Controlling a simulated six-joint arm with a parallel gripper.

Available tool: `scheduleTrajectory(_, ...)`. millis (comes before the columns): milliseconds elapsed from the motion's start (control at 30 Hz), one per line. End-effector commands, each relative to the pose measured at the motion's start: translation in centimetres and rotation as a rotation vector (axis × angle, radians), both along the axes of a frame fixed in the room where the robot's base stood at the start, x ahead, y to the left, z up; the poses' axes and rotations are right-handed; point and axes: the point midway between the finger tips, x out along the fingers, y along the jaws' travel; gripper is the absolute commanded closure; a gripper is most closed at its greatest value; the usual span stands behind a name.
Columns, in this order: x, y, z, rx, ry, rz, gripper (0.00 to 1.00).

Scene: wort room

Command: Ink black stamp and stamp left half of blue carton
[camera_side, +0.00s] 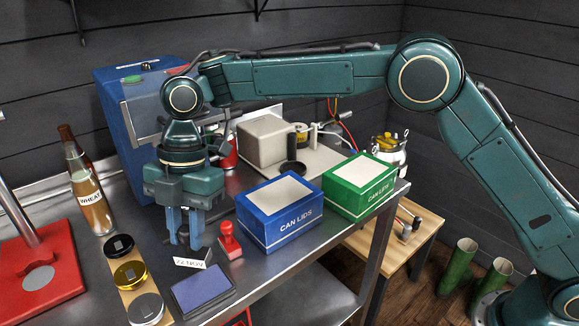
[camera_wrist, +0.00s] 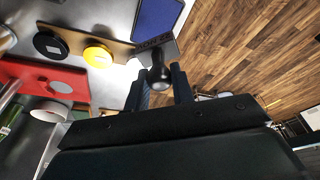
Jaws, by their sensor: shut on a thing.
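My gripper (camera_side: 184,240) points straight down over the metal bench, its blue fingers shut on the black stamp (camera_side: 207,254). In the wrist view the stamp's dark knob handle (camera_wrist: 159,74) sits between the fingertips (camera_wrist: 160,90). The blue carton (camera_side: 279,231), with a pale top panel, stands to the right of my gripper.
A red stamp (camera_side: 230,240) stands between my gripper and the blue carton. A green carton (camera_side: 359,196) is farther right. A wooden strip (camera_side: 113,266) with round tins, a bottle (camera_side: 91,200) and a red-based press (camera_side: 50,300) are left. A blue box (camera_side: 119,125) stands behind.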

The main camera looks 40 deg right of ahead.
Motion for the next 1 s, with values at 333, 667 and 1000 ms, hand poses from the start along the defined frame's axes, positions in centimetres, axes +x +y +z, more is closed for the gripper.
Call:
scheduleTrajectory(333,0.0,0.2,-0.3,0.002,0.001,0.011,0.91)
scheduleTrajectory(667,0.0,0.2,-1.9,0.003,0.003,0.009,0.91)
scheduleTrajectory(1000,0.0,0.2,-4.6,0.002,0.002,0.009,0.91)
